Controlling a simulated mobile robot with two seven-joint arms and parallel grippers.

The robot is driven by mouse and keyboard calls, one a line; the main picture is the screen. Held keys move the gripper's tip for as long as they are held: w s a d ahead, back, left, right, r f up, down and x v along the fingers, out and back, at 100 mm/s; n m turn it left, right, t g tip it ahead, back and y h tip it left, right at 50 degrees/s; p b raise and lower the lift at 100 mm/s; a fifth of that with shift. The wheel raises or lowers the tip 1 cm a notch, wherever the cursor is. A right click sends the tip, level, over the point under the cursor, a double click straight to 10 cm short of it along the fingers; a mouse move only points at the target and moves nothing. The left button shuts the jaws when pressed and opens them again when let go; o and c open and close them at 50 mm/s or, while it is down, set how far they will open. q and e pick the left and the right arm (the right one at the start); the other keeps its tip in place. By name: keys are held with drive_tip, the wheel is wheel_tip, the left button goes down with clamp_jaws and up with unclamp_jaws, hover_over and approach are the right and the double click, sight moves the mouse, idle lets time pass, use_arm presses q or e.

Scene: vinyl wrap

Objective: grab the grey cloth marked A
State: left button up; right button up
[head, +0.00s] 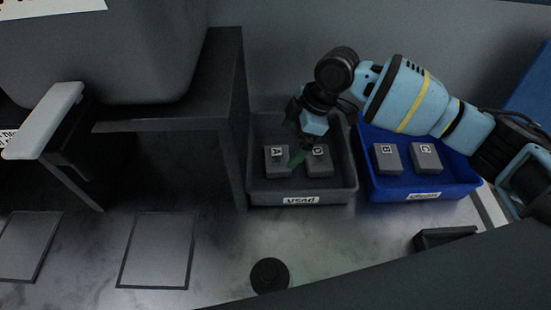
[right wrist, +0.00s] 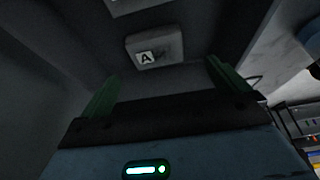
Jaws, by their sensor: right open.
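The grey cloth marked A (head: 277,165) is a folded block with a white label, lying in the left part of the grey bin (head: 302,200). A second grey cloth (head: 319,168) with a label lies just right of it. My right gripper (head: 300,157) reaches down into this bin, near the two cloths. In the right wrist view the cloth marked A (right wrist: 168,50) shows beyond and between the two green fingers (right wrist: 165,85), which are apart and empty. My left gripper does not show clearly in either view.
A blue bin (head: 420,192) with cloths marked B (head: 387,160) and C (head: 425,160) stands to the right. A dark shelf (head: 232,130) rises close to the grey bin's left side. A round black object (head: 269,275) stands on the counter in front.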

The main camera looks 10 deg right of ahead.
sight(278, 158)
drive_tip(key=shift+w+x, duration=0.15)
drive_tip(key=shift+x, duration=1.7)
drive_tip(key=shift+w+x, duration=0.15)
drive_tip(key=shift+x, duration=1.65)
drive_tip(key=c, duration=0.9)
